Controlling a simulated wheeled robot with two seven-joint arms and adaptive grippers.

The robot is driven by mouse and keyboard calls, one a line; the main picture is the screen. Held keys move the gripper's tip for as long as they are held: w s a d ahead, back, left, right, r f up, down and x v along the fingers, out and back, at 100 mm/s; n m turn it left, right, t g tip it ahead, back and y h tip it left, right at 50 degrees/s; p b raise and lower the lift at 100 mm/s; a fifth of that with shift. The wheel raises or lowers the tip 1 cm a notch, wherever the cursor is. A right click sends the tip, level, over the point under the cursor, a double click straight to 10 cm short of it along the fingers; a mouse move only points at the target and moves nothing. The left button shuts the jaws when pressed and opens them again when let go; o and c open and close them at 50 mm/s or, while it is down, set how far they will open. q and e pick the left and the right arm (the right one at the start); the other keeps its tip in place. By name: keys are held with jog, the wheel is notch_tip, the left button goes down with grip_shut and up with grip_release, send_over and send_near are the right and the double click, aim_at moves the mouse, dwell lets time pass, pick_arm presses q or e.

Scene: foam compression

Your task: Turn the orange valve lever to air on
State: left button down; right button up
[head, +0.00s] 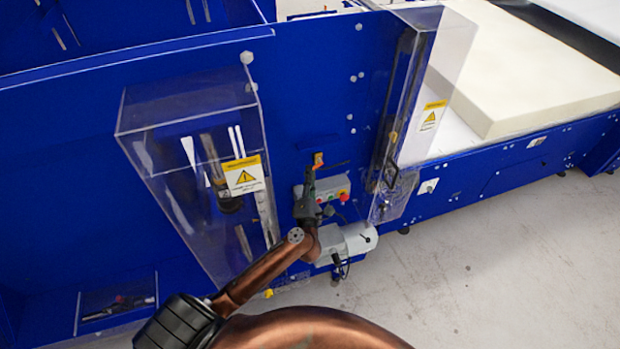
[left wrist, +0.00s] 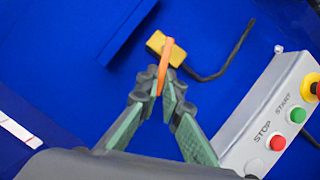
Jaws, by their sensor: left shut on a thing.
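The orange valve lever (left wrist: 165,62) stands out from a yellow valve body (left wrist: 180,47) on the blue panel in the left wrist view. The lever and valve also show small in the head view (head: 318,159). My left gripper (left wrist: 160,90) is shut on the lever, with its fingertips on either side of it. In the head view my left gripper (head: 311,177) reaches up to the valve and partly hides it. My right gripper does not show in either view.
A grey control box (left wrist: 262,125) with red STOP, green START and yellow-red buttons sits right of the gripper. A dark cable (left wrist: 222,75) runs from the valve. Clear guards (head: 190,130) flank it; a foam block (head: 530,75) lies at upper right.

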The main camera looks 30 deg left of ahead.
pick_arm(q)
jog(key=w+d+f+n+g+y+b, duration=0.1)
jog(key=n+y+b, duration=0.1)
jog(key=n+b, duration=0.4)
jog(key=w+d+f+n+g+y+b, duration=0.1)
jog(key=n+y+b, duration=0.2)
jog(key=n+b, duration=0.3)
jog(key=w+d+f+n+g+y+b, duration=0.1)
jog(key=n+y+b, duration=0.1)
jog(key=n+b, duration=0.4)
jog(key=shift+w+y+b, duration=0.2)
jog(key=shift+y+b, duration=0.1)
jog(key=shift+b, duration=1.75)
jog(key=shift+r, duration=0.1)
jog(key=c, duration=2.1)
grip_release()
notch_tip(320, 180, up, 10)
